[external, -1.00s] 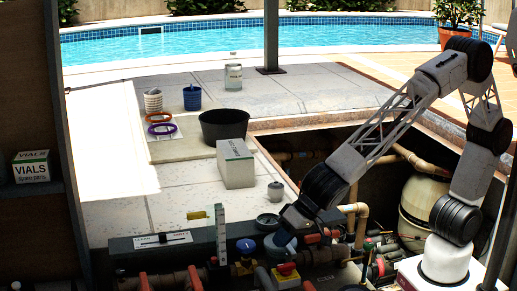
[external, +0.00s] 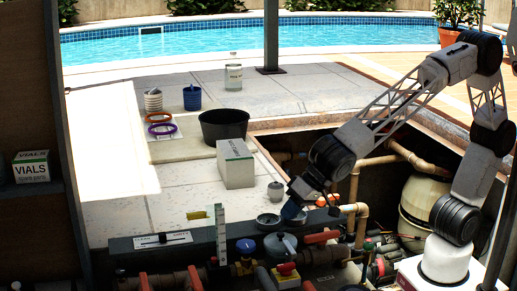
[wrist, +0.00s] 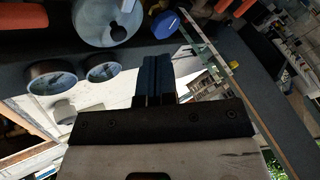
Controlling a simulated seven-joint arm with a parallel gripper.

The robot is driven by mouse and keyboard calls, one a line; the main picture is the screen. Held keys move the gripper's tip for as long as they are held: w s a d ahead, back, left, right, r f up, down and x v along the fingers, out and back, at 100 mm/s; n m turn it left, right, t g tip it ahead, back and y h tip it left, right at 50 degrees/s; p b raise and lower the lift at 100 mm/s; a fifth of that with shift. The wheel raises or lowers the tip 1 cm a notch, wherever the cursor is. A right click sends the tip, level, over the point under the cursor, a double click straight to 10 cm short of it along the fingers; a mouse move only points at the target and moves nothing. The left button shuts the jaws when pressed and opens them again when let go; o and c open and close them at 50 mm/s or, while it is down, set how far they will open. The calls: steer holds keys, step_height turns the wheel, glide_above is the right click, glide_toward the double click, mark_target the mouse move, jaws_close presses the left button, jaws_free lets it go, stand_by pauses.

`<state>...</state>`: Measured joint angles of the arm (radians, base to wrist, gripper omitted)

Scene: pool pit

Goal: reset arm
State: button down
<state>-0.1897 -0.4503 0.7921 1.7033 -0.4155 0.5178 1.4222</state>
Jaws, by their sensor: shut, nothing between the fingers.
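My gripper (external: 291,210) is at the end of my arm, tilted down above the front pipework at the pit's edge. In the wrist view the two dark fingers (wrist: 155,78) lie together, shut with nothing between them. A pale round cap (external: 280,245) lies below the gripper, apart from it; it also shows in the wrist view (wrist: 106,22). A round gauge (external: 268,220) sits just left of the gripper. In the wrist view two gauges (wrist: 50,77) (wrist: 102,68) show left of the fingers.
Red-handled valves (external: 322,237) and a blue knob (external: 245,247) crowd the pipework. A white carton (external: 235,164), black tub (external: 223,125) and small grey weight (external: 275,191) stand on the paving. Tan pipes (external: 361,220) run through the open pit. The air above the paving is clear.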

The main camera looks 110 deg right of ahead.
steer(key=s+d+r+n+g, duration=0.15)
steer(key=s+d, duration=0.25)
steer(key=s, duration=0.5)
steer(key=s+d+r+n+g, duration=0.1)
steer(key=s+d+r+n, duration=0.2)
steer(key=s, duration=0.7)
steer(key=s+d+f+n+g, duration=0.1)
steer(key=s+f+n, duration=0.1)
steer(key=s, duration=0.8)
steer(key=s+d+f+n+g+y, duration=0.1)
steer(key=s+d+f+n, duration=0.1)
steer(key=s, duration=0.8)
steer(key=shift+f+n, duration=0.65)
steer(key=shift+n, duration=0.3)
steer(key=shift+w, duration=0.15)
